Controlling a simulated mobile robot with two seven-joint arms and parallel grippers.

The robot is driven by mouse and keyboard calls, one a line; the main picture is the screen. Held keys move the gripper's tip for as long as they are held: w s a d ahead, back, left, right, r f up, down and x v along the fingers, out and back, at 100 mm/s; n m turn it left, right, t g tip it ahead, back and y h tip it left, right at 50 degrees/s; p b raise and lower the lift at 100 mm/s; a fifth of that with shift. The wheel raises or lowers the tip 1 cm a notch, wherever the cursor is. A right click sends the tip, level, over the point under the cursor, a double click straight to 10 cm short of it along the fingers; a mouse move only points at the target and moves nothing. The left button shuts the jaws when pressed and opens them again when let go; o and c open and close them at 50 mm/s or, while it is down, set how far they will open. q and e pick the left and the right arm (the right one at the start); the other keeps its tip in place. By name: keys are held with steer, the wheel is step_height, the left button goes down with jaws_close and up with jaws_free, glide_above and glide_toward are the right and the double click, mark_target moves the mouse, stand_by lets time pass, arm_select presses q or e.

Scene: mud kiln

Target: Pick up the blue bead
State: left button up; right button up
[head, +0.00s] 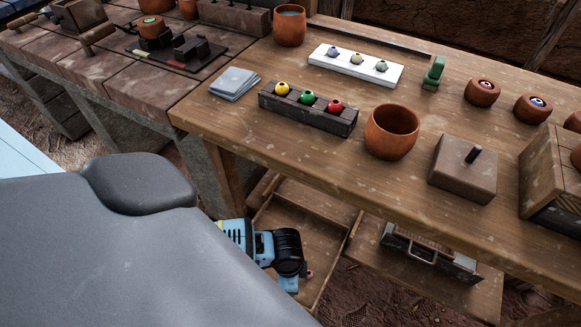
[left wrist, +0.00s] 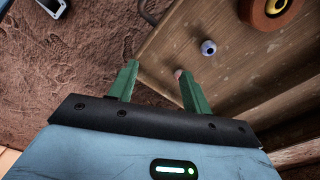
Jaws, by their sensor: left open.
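A small pale blue bead (left wrist: 208,47) with a dark hole lies on a wooden surface in the left wrist view. My left gripper (left wrist: 156,69) has two green fingers spread apart with no bead between them. The bead is beyond the right fingertip and apart from it. A small pinkish-brown thing (left wrist: 178,74) shows by that fingertip; I cannot tell what it is. In the head view my left wrist (head: 288,250) is low beside the table, over a wooden tray (head: 325,240); its fingertips cannot be made out there. My right gripper is not in view.
The wooden table (head: 400,200) holds a dark bead rack (head: 310,115), a white bead rack (head: 350,68), a clay cup (head: 391,130) and a lidded block (head: 463,170). Clay dishes (head: 482,92) stand at right. Its front edge lies above my left wrist. A metal-handled box (head: 430,255) sits below.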

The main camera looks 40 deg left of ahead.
arm_select(q)
steer(key=w+a+b, duration=0.1)
steer(key=w+a+y, duration=0.1)
steer(key=w+a, duration=0.1)
steer(key=w+a+f+y+b, duration=0.1)
steer(key=w+a, duration=0.1)
steer(key=shift+f+m+g+b, duration=0.1)
steer(key=shift+m+g+b, duration=0.25)
steer(key=shift+m+g, duration=0.05)
step_height(320, 180, down, 2)
steer(key=shift+s+a+b, duration=0.15)
steer(key=shift+b, duration=0.35)
steer(key=shift+a+f, duration=0.1)
steer(key=shift+f, duration=0.5)
steer(key=f+b, duration=0.2)
steer(key=f, duration=0.1)
steer(key=f+b, duration=0.1)
steer(key=shift+w+a+f, duration=0.2)
steer(key=shift+a+f, duration=0.1)
steer(key=shift+f, duration=0.05)
steer(key=shift+r, duration=0.1)
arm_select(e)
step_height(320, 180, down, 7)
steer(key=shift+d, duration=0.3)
arm_select(q)
steer(key=shift+c, duration=0.9)
steer(key=c, duration=0.9)
